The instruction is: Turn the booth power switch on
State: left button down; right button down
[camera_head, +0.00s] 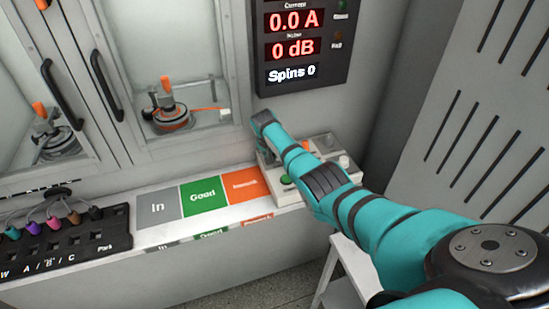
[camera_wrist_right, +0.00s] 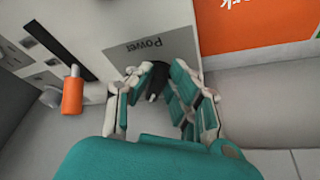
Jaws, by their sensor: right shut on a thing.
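The power switch is a small black knob (camera_wrist_right: 156,84) under a "Power" label in the right wrist view. My right gripper (camera_wrist_right: 158,76) has its teal-padded fingers on both sides of the knob and is shut on it. Which way the knob is turned I cannot tell, as the fingers cover part of it. In the head view my right arm reaches over the pale control box (camera_head: 325,146) and hides the switch. My left gripper is not in view.
A display panel (camera_head: 301,75) above reads 0.0 A, 0 dB and Spins 0. The control box also carries a green button (camera_head: 286,180) and an orange handle (camera_wrist_right: 72,92). Glass booth doors stand left, above an In/Good/Rework strip (camera_head: 203,205). A slotted panel (camera_head: 487,125) stands right.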

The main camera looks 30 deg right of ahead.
jog(key=shift+w+a+m+g+h+b, duration=0.2)
jog(key=shift+m+g+h+b, duration=0.1)
jog(key=shift+m+b, duration=0.6)
jog(key=c, duration=1.3)
grip_release()
jog(key=shift+o, duration=0.2)
jog(key=shift+r, duration=0.1)
jog(key=v, duration=1.2)
jog(key=shift+d, duration=0.1)
